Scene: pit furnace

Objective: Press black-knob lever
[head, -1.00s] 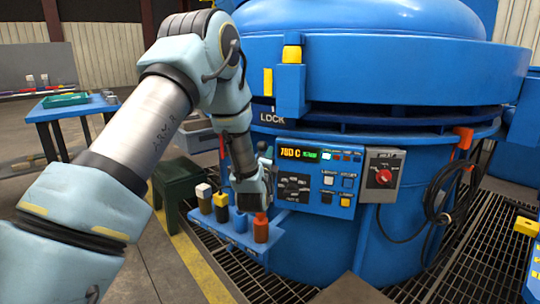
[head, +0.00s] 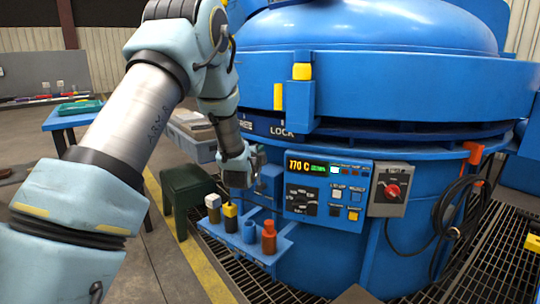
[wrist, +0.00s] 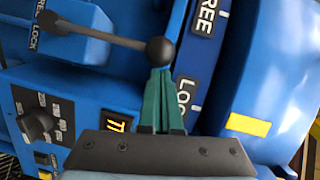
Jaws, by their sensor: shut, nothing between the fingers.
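The lever shows in the wrist view as a grey rod with a round black knob (wrist: 160,51), its other end on a blue block (wrist: 75,25). The rod lies nearly level across that picture. My gripper (wrist: 161,74) has its green fingers together and empty. The fingertips are right at the knob's lower edge in the picture; I cannot tell whether they touch it. In the head view my gripper (head: 238,180) is beside the furnace, left of the control panel (head: 328,190). There the lever is mostly hidden by my arm.
The blue furnace (head: 400,85) fills the right side, with a LOCK label (head: 283,131) on its rim. A blue shelf of containers, including a red bottle (head: 269,238), is below my gripper. A green stool (head: 185,193) stands left. A black cable (head: 455,215) hangs right.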

